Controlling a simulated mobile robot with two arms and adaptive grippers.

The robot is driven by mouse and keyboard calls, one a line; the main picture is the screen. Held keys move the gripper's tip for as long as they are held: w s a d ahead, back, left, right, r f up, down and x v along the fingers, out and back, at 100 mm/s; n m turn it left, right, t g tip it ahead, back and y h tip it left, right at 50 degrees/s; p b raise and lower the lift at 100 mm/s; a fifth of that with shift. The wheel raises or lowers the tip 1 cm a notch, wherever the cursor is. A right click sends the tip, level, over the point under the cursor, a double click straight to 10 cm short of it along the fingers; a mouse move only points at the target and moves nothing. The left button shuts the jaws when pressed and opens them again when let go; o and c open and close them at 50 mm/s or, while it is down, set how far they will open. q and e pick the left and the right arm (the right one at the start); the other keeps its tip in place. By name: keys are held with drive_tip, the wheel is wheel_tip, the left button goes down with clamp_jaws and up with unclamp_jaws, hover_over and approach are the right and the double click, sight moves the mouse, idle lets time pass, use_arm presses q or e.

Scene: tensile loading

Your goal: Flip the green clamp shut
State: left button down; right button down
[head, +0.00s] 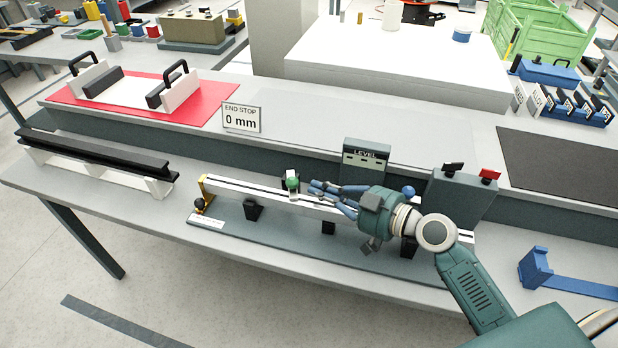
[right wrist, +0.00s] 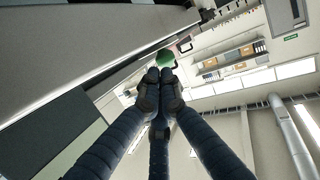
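The green clamp (head: 292,183) sits on a white rail (head: 250,192) near its left end. Its green knob also shows in the right wrist view (right wrist: 165,58), just beyond the fingertips. My right gripper (head: 314,188) lies along the rail, to the right of the clamp, pointing left at it. Its blue-grey fingers are brought together at the tips in the right wrist view (right wrist: 160,76), with nothing seen between them. I cannot tell whether the tips touch the clamp. My left gripper is not in view.
A LEVEL box (head: 366,163) stands behind the rail, and a grey box with black and red switches (head: 461,194) stands at right. An END STOP 0 mm sign (head: 241,117) stands behind. A black beam (head: 95,155) lies at left, a blue bracket (head: 537,268) at right.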

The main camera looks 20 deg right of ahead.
sight(295, 198)
drive_tip(key=shift+p+x, duration=0.35)
drive_tip(key=shift+x, duration=0.8)
drive_tip(key=shift+w+a+f, duration=0.1)
drive_tip(key=shift+w+a, duration=0.15)
drive_tip(key=shift+w, duration=0.2)
drive_tip(key=a+m+h+p, duration=0.1)
drive_tip(key=p, duration=0.2)
drive_tip(key=a+m+t+h+p, duration=0.1)
drive_tip(key=h+p, duration=0.1)
drive_tip(key=p, duration=0.1)
drive_tip(key=shift+s+a+r+m+t, duration=0.25)
drive_tip(key=shift+s+a+m+t, duration=0.05)
drive_tip(key=shift+a, duration=0.45)
drive_tip(key=shift+w+a+f, duration=0.1)
drive_tip(key=shift+w+f, duration=0.05)
drive_tip(key=shift+f, duration=0.1)
